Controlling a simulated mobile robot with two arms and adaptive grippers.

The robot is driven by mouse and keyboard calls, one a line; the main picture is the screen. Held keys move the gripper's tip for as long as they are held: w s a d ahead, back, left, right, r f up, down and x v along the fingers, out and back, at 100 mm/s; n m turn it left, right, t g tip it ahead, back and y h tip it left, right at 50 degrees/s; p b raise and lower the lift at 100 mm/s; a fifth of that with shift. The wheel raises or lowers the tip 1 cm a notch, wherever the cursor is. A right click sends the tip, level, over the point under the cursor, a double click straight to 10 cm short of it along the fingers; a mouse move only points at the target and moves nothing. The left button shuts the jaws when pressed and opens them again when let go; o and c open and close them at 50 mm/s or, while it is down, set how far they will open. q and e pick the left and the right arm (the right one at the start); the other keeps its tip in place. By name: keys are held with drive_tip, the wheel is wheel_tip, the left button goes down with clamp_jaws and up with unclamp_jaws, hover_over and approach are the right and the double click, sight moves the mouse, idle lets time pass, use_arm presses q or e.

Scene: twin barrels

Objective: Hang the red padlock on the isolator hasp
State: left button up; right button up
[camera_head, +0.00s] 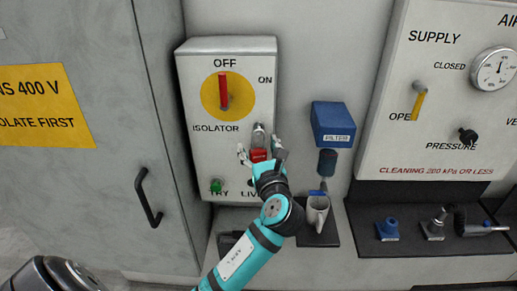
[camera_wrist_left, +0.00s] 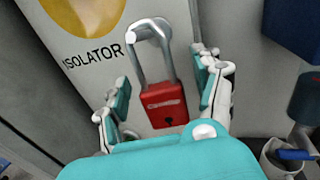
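The red padlock (camera_head: 258,155) is upright at the front of the grey isolator box, below the OFF/ON switch. Its grey shackle points up in the left wrist view, above the red body (camera_wrist_left: 164,104). A small pale metal part, seemingly the hasp (camera_wrist_left: 131,37), shows at the shackle's upper left. I cannot tell whether the shackle passes through it. My left gripper (camera_head: 260,151) is open around the padlock. In the left wrist view its fingers (camera_wrist_left: 160,82) stand on either side of the red body, with visible gaps. My right gripper is not in view.
The isolator's red handle (camera_head: 223,91) points up towards OFF. A green button (camera_head: 216,186) sits low on the box. A grey cabinet (camera_head: 100,170) stands left; the supply panel (camera_head: 440,90) is right.

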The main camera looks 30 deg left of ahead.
use_arm(q)
drive_tip(key=shift+s+d, duration=0.1)
drive_tip(key=v, duration=1.1)
drive_tip(key=shift+s+d, duration=0.2)
drive_tip(key=shift+s, duration=0.1)
